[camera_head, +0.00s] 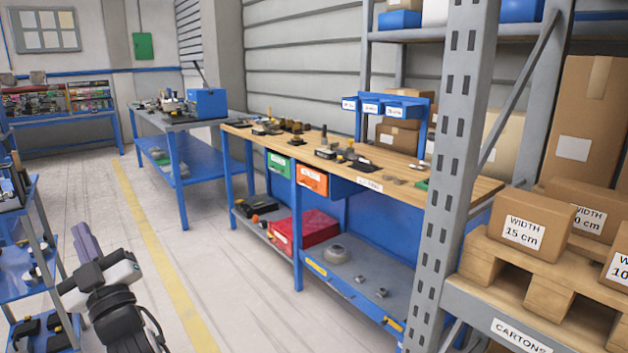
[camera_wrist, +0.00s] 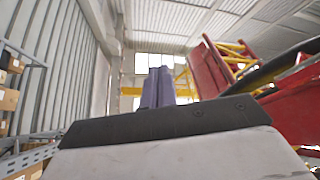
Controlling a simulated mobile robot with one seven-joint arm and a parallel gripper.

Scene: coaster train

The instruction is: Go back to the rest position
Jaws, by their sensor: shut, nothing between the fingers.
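My gripper (camera_head: 86,243) shows at the lower left in the head view, above the concrete floor and apart from the benches and shelves. Its purple fingers point up and are closed together. In the wrist view the fingers (camera_wrist: 158,87) stand side by side, shut, with nothing between them. Behind them are the ceiling and a bright window.
A blue shelf rack (camera_head: 45,200) stands at the left, close to my gripper. A wooden workbench (camera_head: 465,183) with tools is at the centre. A grey upright (camera_head: 455,150) and a pallet (camera_head: 480,250) with cartons are at the right. The floor (camera_head: 250,310) between is clear.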

